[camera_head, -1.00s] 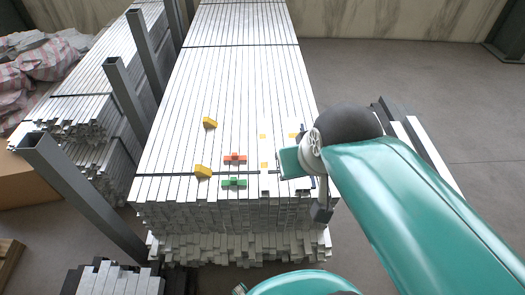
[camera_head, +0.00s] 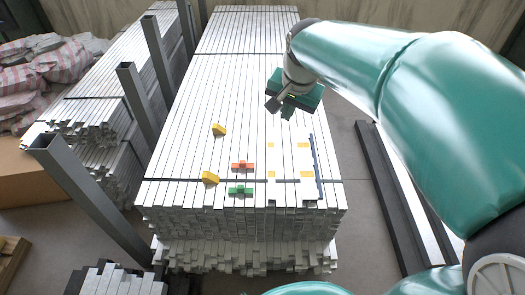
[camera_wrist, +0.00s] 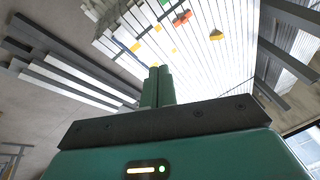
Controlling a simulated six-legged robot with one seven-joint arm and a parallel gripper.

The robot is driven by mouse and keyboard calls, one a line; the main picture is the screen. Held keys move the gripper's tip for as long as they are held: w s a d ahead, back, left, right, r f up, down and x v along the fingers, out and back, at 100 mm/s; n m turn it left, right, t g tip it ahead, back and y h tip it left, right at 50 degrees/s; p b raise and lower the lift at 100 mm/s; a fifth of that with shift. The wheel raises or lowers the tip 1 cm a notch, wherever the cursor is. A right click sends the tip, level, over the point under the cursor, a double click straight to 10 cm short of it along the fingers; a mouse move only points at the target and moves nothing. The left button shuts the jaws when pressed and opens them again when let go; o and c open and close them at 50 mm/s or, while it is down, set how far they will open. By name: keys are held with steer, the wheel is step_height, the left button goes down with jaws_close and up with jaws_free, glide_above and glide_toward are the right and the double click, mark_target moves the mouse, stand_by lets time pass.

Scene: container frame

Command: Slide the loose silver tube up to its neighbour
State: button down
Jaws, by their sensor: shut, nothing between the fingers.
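Long silver tubes (camera_head: 215,95) lie side by side on top of a bundle; the stack also shows in the wrist view (camera_wrist: 200,60). Near its front right, pale tube ends carry small yellow patches (camera_head: 306,174), with a thin blue strip (camera_head: 316,165) along the right edge. I cannot tell for certain which tube is the loose one, or how wide any gap is. My gripper (camera_head: 272,103) is above the right part of the bundle, beyond the patches. In the wrist view its fingers (camera_wrist: 155,72) are together, with nothing between them.
Two yellow blocks (camera_head: 219,130) (camera_head: 210,177), a red block (camera_head: 242,166) and a green block (camera_head: 240,190) sit on the tubes. Grey posts (camera_head: 140,100) stand along the left side. Dark beams (camera_head: 385,200) lie on the floor at right.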

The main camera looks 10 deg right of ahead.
mark_target(289, 164)
steer(key=w+f+m+g, duration=0.1)
steer(key=w+f+m, duration=0.3)
steer(key=w+f, duration=0.45)
steer(key=w+f+m+g, duration=0.1)
steer(key=w+f+m, duration=0.35)
steer(key=w, duration=0.75)
steer(key=w+f+m, duration=0.1)
steer(key=w+f, duration=0.1)
steer(key=f, duration=1)
steer(key=w+f+m+g, duration=0.1)
steer(key=w+f+m, duration=0.1)
steer(key=f, duration=0.9)
steer(key=w+f+m, duration=0.2)
steer(key=w+f, duration=0.1)
steer(key=f, duration=0.9)
steer(key=shift+w+d+f+g, duration=0.1)
steer(key=shift+w+f+g, duration=0.2)
steer(key=shift+f+g, duration=0.1)
steer(key=d, duration=0.3)
steer(key=s+d, duration=0.1)
steer(key=d, duration=0.3)
steer(key=s+d, duration=0.1)
steer(key=d, duration=0.3)
steer(key=shift+s, duration=0.1)
